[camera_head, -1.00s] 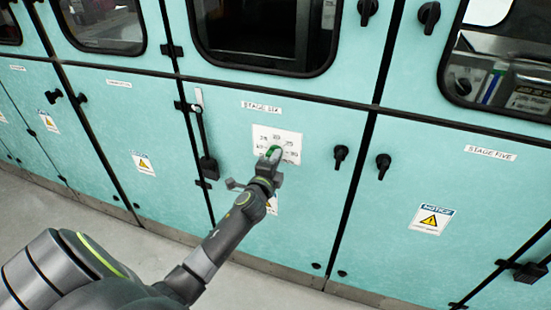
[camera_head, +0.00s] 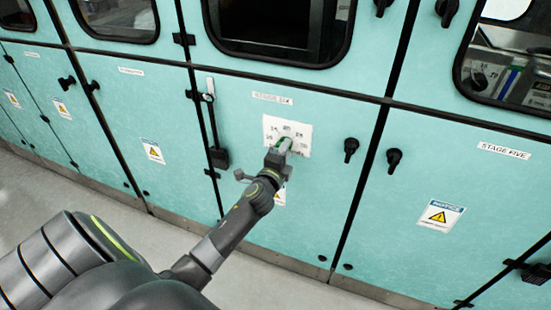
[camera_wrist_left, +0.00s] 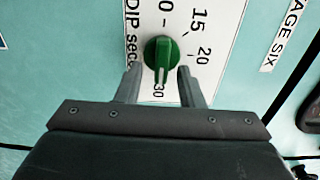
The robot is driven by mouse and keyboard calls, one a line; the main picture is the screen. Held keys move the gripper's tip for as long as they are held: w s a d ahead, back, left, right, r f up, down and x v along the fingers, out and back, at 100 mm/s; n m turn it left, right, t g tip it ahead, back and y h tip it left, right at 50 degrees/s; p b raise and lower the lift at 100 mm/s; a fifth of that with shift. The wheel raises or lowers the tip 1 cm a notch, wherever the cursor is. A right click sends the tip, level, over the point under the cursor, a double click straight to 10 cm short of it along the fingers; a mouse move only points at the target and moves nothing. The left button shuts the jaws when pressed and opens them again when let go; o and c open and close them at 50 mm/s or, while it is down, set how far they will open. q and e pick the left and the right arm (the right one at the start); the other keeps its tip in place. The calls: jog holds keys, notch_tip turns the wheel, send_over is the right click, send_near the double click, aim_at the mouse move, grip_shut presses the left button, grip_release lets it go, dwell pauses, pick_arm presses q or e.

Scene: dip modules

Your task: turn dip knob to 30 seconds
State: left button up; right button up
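The green dip knob (camera_wrist_left: 161,60) sits on a white dial plate (camera_wrist_left: 222,12) printed with black numbers and "DIP sec". In the left wrist view its raised grip runs up and down the picture, with the lower end by the printed 30. I cannot tell which end is the pointer. My left gripper (camera_wrist_left: 160,72) is open, with one finger on each side of the knob and a gap showing at both sides. In the head view my left gripper (camera_head: 283,148) is at the lower part of the dial plate (camera_head: 271,128) and partly hides the knob. My right gripper is out of view.
The plate is on a turquoise cabinet door labelled "STAGE SIX" (camera_head: 272,98). A black latch handle (camera_head: 350,148) sticks out right of the plate, with another (camera_head: 394,158) on the neighbouring door. A vertical lever (camera_head: 213,125) stands at the left. Grey floor (camera_head: 250,285) lies in front.

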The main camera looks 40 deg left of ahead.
pick_arm(q)
jog(key=v, duration=1.7)
jog(key=shift+w, duration=0.1)
jog(key=s+f+n+g, duration=0.3)
jog(key=f, duration=0.8)
jog(key=s+f+n+g+h, duration=0.1)
jog(key=s+f+n+g, duration=0.15)
jog(key=f, duration=0.85)
jog(key=s+f+n+g, duration=0.2)
jog(key=s+f+g, duration=0.15)
jog(key=f, duration=0.75)
jog(key=s+f+n+g, duration=0.2)
jog(key=s+f, duration=0.3)
jog(key=s, duration=0.4)
jog(key=s+d+f+n+g+h, duration=0.1)
jog(key=s+f+n+g, duration=0.2)
jog(key=s+f, duration=0.3)
jog(key=s+d+f+n+g+h, duration=0.1)
jog(key=s+f, duration=0.5)
jog(key=s, duration=0.6)
jog(key=shift+s+d+n+g, duration=0.2)
jog(key=shift+s+n+g, duration=0.35)
jog(key=shift+n, duration=0.7)
jog(key=shift+w+f, duration=0.1)
jog(key=shift+w, duration=0.1)
